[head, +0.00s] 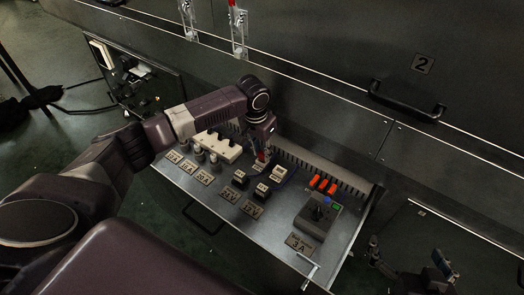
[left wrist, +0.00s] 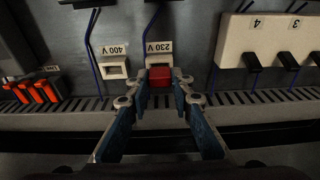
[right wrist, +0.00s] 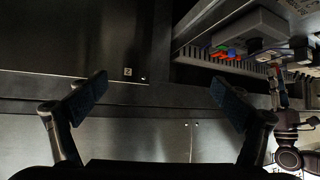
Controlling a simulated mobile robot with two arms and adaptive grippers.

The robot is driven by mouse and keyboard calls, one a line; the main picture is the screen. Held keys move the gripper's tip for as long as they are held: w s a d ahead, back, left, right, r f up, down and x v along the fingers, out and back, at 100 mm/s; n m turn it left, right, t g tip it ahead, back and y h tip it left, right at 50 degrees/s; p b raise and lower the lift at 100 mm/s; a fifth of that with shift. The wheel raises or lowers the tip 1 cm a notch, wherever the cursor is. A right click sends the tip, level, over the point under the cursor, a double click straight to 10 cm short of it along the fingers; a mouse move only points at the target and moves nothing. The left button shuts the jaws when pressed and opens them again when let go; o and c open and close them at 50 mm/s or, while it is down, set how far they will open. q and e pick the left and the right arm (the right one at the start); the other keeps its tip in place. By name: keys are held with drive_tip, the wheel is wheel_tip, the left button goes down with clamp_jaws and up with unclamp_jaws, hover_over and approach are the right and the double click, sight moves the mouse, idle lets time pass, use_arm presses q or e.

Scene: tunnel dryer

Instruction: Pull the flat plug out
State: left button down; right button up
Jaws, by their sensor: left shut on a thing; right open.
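A red flat plug (left wrist: 160,77) is at the front of the cream socket labelled 230 V (left wrist: 158,59) in the left wrist view. My left gripper (left wrist: 161,84) is shut on the plug, one finger at each side. How deep the plug sits in the socket cannot be told. In the head view my left gripper (head: 261,155) reaches down over the panel, with a little red showing at its tips. My right gripper (right wrist: 158,90) is open and empty in the right wrist view. It is away from the panel, at the lower right of the head view (head: 410,258).
A 400 V socket (left wrist: 114,68) is beside the 230 V one. A white switch block (left wrist: 262,40) and orange levers (left wrist: 39,91) flank them. A slotted duct (head: 310,165) runs behind. A grey joystick box (head: 313,218) stands at the panel's right.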

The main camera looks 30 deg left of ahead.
use_arm(q)
drive_tip(key=shift+r+p, duration=0.15)
drive_tip(key=shift+p, duration=0.2)
use_arm(e)
drive_tip(key=shift+s+d+f+g+h, duration=0.15)
drive_tip(key=shift+s+d+f+g, duration=0.1)
drive_tip(key=shift+s+f+g, duration=0.35)
drive_tip(key=shift+s+d+f+g+h, duration=0.15)
drive_tip(key=shift+s+d+f+g, duration=0.15)
drive_tip(key=shift+s+f, duration=0.45)
idle(1.3)
drive_tip(key=shift+s, duration=0.1)
idle(0.4)
